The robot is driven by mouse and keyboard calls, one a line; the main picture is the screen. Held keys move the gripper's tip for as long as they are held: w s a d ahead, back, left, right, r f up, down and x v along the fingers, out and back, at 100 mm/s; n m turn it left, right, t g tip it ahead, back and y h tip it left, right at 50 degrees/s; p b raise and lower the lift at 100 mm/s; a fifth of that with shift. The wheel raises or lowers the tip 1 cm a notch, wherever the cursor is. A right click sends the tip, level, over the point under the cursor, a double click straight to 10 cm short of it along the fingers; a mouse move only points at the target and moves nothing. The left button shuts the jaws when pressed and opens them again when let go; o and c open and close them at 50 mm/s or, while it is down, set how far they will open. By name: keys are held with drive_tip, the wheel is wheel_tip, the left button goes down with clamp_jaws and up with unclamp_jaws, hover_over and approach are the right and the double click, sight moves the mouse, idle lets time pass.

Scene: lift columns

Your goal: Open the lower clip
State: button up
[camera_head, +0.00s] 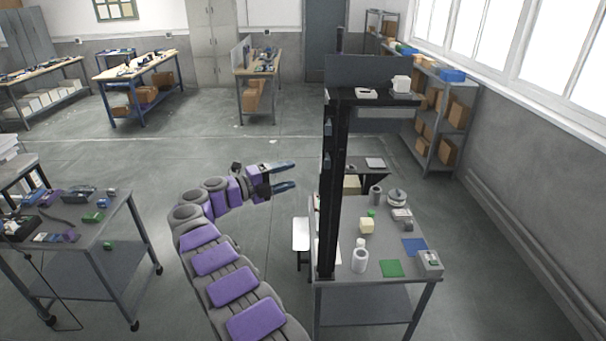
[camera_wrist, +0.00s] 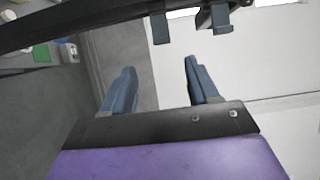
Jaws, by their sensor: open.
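Two small dark blue-grey clips are on the black upright column (camera_head: 333,220). The lower clip (camera_head: 326,161) and the upper clip (camera_head: 328,129) sit one above the other on its left side. In the wrist view the picture is turned, and the lower clip (camera_wrist: 160,29) appears left of the upper clip (camera_wrist: 220,19). My gripper (camera_head: 284,176) is open and empty, left of the column. In the wrist view its two blue fingers (camera_wrist: 160,67) point toward the column, with the lower clip beyond the gap between them. The fingers look apart from both clips.
A grey workbench (camera_head: 340,291) with small items stands at the column's foot. A white panel (camera_head: 301,234) juts out left of it, below my gripper. A cluttered table (camera_head: 125,218) is at the left. The floor between is clear.

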drive_tip(key=v, duration=0.5)
drive_tip(key=shift+s+a, duration=0.15)
drive_tip(key=shift+a, duration=0.25)
drive_tip(key=w+r+n+t+y+b, duration=0.4)
drive_tip(key=w+r+n+t+y, duration=0.15)
drive_tip(key=r+n, duration=0.3)
drive_tip(key=w+r+n+t+y+b, duration=0.35)
drive_tip(key=r+n+t+y, duration=0.4)
drive_tip(key=r, duration=0.25)
drive_tip(key=s+d+f+n+g+y+b, duration=0.35)
drive_tip(key=s+f+n+g, duration=0.3)
drive_tip(key=s+f, duration=0.55)
drive_tip(key=s+d+f+n+g+y+b, duration=0.3)
drive_tip(key=s+d+f+n+g+b, duration=0.25)
drive_tip(key=s+f, duration=0.75)
drive_tip(key=s+d+f+g+h+b, duration=0.1)
drive_tip(key=s+d+f+g, duration=0.2)
drive_tip(key=s, duration=0.9)
drive_tip(key=s+d+f+n+g+h, duration=0.1)
drive_tip(key=s+d+f+g, duration=0.3)
drive_tip(key=s+f, duration=0.5)
drive_tip(key=s+d+f+n+g+h+b, duration=0.1)
drive_tip(key=s+d+f+g, duration=0.3)
drive_tip(key=s, duration=1.3)
drive_tip(key=d+f, duration=0.2)
drive_tip(key=d, duration=0.1)
drive_tip(key=shift+s+f+b, duration=0.15)
drive_tip(key=shift+f+b, duration=0.15)
drive_tip(key=shift+f, duration=0.05)
drive_tip(key=shift+h, duration=0.25)
